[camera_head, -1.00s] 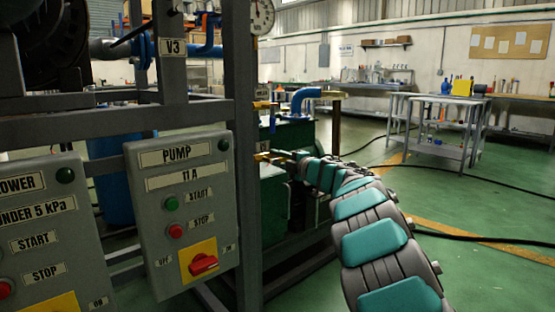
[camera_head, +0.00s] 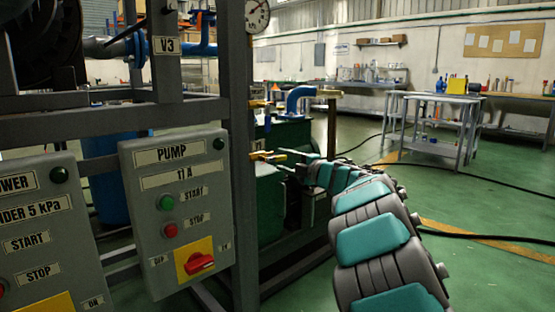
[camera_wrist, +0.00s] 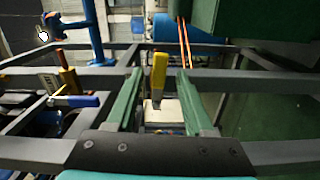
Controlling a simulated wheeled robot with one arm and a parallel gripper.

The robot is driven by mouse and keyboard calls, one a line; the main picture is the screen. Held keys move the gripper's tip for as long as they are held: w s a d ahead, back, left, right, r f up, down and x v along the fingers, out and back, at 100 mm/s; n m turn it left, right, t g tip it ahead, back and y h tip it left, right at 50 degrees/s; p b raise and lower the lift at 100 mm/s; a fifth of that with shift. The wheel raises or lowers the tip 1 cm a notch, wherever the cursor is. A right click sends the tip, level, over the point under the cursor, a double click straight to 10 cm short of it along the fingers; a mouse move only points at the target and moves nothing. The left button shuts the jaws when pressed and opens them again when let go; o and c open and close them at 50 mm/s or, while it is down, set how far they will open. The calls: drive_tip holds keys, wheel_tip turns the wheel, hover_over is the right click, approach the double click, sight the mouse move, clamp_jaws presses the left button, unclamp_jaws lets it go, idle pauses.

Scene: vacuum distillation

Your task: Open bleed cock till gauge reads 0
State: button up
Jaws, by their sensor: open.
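A small brass cock with a yellow lever (camera_head: 268,156) sticks out from the grey frame's post, low beside the pump panel. In the wrist view the yellow lever (camera_wrist: 158,70) stands upright between my green fingers, with space on both sides. My gripper (camera_head: 287,161) is open at the lever's right end; in the wrist view its fingers (camera_wrist: 159,92) point toward the frame. The round white gauge (camera_head: 257,14) is at the top of the post, partly cut off; I cannot read its value. No label on the cock is legible.
A second brass cock with a blue handle (camera_wrist: 76,100) sits left of my fingers in the wrist view. The pump panel (camera_head: 178,205) with a red switch stands left of the post. Green equipment (camera_head: 290,140) lies behind my gripper.

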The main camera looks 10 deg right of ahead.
drive_tip(key=shift+v, duration=1.15)
